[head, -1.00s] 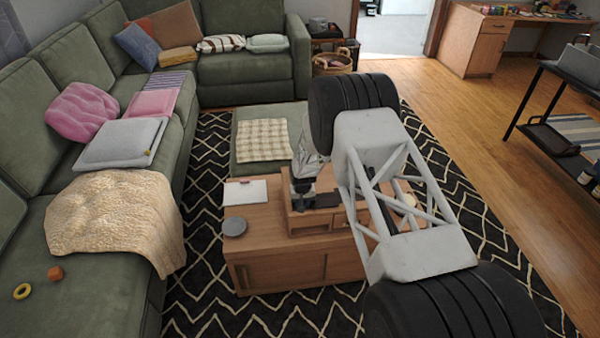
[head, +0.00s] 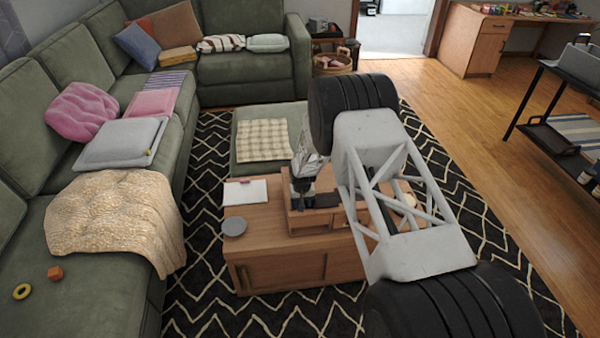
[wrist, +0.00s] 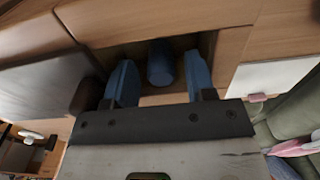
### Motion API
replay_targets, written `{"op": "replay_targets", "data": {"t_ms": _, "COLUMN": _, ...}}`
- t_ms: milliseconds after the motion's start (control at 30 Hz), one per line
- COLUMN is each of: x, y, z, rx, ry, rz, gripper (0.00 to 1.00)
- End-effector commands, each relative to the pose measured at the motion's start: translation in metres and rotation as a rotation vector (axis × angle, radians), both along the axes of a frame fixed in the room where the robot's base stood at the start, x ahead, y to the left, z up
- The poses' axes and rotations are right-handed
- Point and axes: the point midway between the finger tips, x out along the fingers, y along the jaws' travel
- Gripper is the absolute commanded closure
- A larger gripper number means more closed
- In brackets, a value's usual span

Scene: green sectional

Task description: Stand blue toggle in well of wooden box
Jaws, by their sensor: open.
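The blue toggle (wrist: 160,66) shows in the wrist view as a rounded blue piece inside the well of the wooden box (wrist: 165,20). It appears to stand there, but its foot is hard to make out. My gripper (wrist: 160,84) has blue fingers, one on each side of the toggle, with gaps visible between them and it. The gripper is open. In the head view, my gripper (head: 301,188) is over the left part of the wooden box (head: 302,222) on the coffee table; the toggle cannot be made out there.
The coffee table (head: 285,268) also bears a grey round dish (head: 234,226) and a white pad (head: 245,191) with a small pinkish item at the left. A dark panel (wrist: 40,92) lies left of the well in the wrist view. My arm hides the table's right side.

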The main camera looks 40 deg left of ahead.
Motion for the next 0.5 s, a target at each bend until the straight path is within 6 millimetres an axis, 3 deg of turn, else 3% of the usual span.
{"op": "replay_targets", "data": {"t_ms": 33, "x": -0.017, "y": -0.019, "z": -0.039, "rx": -0.032, "ry": 0.030, "rz": 0.002, "gripper": 0.42}}
{"op": "replay_targets", "data": {"t_ms": 500, "x": -0.018, "y": -0.020, "z": -0.021, "rx": -0.037, "ry": 0.035, "rz": -0.002, "gripper": 0.42}}
